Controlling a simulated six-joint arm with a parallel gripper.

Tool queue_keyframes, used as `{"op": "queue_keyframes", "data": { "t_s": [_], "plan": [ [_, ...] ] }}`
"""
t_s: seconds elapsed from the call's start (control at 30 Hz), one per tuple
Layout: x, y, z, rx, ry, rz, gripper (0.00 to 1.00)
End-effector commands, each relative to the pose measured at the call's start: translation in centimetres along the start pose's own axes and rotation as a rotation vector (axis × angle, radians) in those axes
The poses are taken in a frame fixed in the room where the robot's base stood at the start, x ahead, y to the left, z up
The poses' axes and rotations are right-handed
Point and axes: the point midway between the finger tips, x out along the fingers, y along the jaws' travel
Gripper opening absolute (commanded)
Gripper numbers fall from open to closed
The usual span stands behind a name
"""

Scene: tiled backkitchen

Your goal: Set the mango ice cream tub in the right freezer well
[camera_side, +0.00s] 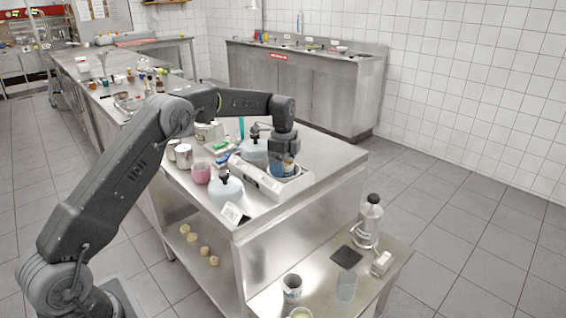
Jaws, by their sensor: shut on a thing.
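My gripper (285,158) points down at the right end of a pale grey freezer box (258,181) on the steel counter. It is shut on a small tub (283,170) that looks blue with a little orange; its label is too small to read. The tub is over or inside the box's right end; I cannot tell whether it touches the bottom. The right well is mostly hidden by the tub and gripper. Two pale domed lids with black knobs are near the box, one behind it (253,152) and one in front at left (227,191).
A pink tub (201,173) and pale tubs (183,156) stand left of the box. A small sign (232,214) is at the counter's front edge. Green and blue items (221,147) lie behind. The counter right of the box is clear.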

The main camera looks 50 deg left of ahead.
Motion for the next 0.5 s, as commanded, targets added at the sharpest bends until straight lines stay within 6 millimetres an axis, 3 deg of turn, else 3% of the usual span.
{"op": "queue_keyframes", "data": {
  "t_s": [0.03, 0.07, 0.13, 0.5],
  "plan": [
    [0.08, -0.01, 0.0, 0.0, 0.0, 0.0, 0.48],
    [0.04, -0.02, -0.01, 0.0, 0.0, -0.001, 0.78],
    [0.04, -0.01, -0.01, 0.0, 0.0, -0.001, 0.84],
    [-0.62, -0.06, -0.01, 0.0, 0.0, -0.002, 0.85]
  ]
}}
